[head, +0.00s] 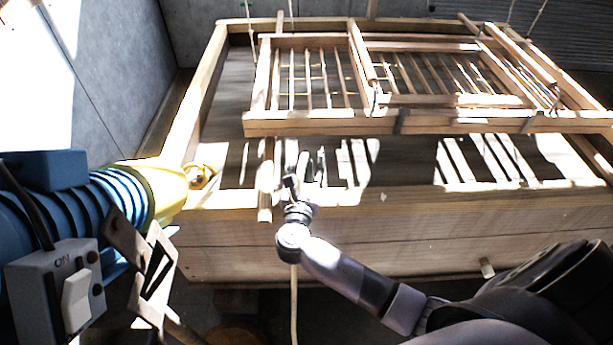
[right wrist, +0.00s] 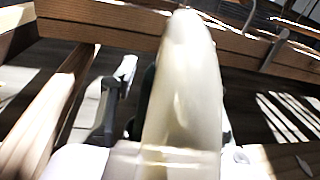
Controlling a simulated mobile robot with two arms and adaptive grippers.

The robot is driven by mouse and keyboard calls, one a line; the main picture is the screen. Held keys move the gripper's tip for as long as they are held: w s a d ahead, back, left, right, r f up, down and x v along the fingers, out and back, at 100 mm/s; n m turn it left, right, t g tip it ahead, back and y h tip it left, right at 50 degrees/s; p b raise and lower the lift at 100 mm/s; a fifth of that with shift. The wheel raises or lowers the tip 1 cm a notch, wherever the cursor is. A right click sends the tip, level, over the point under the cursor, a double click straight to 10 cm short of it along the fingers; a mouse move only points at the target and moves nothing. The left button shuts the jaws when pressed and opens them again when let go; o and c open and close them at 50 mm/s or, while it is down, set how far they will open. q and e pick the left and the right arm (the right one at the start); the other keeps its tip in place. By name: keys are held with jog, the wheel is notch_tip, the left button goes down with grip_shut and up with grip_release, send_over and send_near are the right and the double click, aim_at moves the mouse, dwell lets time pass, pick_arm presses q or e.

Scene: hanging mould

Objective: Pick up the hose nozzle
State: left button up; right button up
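My right gripper (head: 292,184) is over the near edge of the wooden vat, beside a short upright wooden stick. A thin pale hose (head: 294,305) hangs below my right wrist, in front of the vat. In the right wrist view a large cream, tube-like piece (right wrist: 185,80) with a band fills the middle, very close to the camera; it may be the hose or its nozzle. One dark finger shows left of it; the piece hides the other, so I cannot tell whether the gripper holds it. My left gripper cannot be made out.
The wooden vat (head: 380,240) fills the middle. A slatted wooden mould (head: 390,122) hangs over it on cords. At left, a blue ribbed machine (head: 85,200) with a yellow end and a grey ON switch box (head: 60,290) stands close, with metal links beside it.

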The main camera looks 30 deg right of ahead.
grip_shut()
dwell(0.3)
